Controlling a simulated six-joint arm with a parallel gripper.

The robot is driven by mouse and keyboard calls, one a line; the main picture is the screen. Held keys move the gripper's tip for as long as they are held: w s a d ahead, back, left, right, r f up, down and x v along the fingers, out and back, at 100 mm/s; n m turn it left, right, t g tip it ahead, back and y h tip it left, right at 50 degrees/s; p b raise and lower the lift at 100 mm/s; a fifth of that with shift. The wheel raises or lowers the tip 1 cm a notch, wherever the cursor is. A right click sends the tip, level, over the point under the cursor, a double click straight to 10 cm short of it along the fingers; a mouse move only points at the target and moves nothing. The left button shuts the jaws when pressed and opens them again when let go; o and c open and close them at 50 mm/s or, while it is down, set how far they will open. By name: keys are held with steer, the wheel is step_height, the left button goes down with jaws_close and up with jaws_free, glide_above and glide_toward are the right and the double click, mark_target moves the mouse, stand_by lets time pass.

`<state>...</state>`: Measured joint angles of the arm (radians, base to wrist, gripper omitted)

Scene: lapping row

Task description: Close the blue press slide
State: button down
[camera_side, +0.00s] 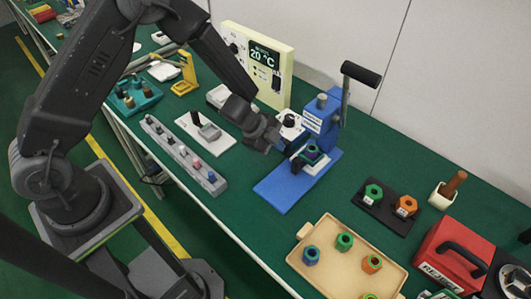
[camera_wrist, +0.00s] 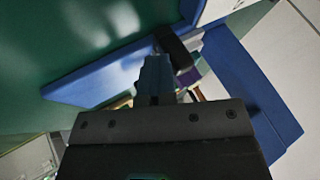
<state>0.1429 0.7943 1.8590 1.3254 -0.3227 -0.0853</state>
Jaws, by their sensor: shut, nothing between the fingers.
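The blue press (camera_side: 318,118) stands upright on a flat blue base (camera_side: 280,190), with a black-gripped lever raised at its top. Its slide (camera_side: 319,166) shows as a pale plate low in front of the column, carrying a green and purple part (camera_side: 311,153). My gripper (camera_side: 283,147) is shut and empty, close to the left side of the slide. In the wrist view my fingers (camera_wrist: 156,72) point at the press, beside a black block (camera_wrist: 174,46). The blue base (camera_wrist: 95,85) lies left and blue press body (camera_wrist: 245,85) right. Contact cannot be told; my gripper hides part of the slide.
A tan tray (camera_side: 330,275) with colored nuts lies in front of the press. A black plate (camera_side: 388,210) with two nuts and a red box (camera_side: 450,250) stand right. A grey strip with knobs (camera_side: 185,155) lies left. Green table is clear between them.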

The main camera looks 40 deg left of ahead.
steer(key=shift+w, duration=0.2)
steer(key=shift+s, duration=0.45)
steer(key=s, duration=0.3)
steer(key=shift+s+a+r, duration=0.15)
steer(key=shift+s+r, duration=0.1)
steer(key=shift+s, duration=0.15)
steer(key=s+a+r+n+t+y, duration=0.1)
steer(key=s+a+r+n+y, duration=0.15)
steer(key=r, duration=0.45)
steer(key=s+a+r+n+t+y, duration=0.1)
steer(key=a+r+n, duration=0.25)
steer(key=r, duration=0.35)
steer(key=s+a+r+n+t+y, duration=0.1)
steer(key=s+a+r+n+y, duration=0.1)
steer(key=a+r, duration=0.35)
steer(key=s+d+r+n+g, duration=0.1)
steer(key=s+r+n, duration=0.3)
steer(key=s, duration=0.3)
steer(key=s+d+r+n+g, duration=0.2)
steer(key=s+r+n, duration=0.2)
steer(key=s, duration=0.4)
steer(key=shift+s+d+r+n+h, duration=0.2)
steer(key=shift+r+n+h, duration=0.25)
steer(key=shift+r, duration=0.4)
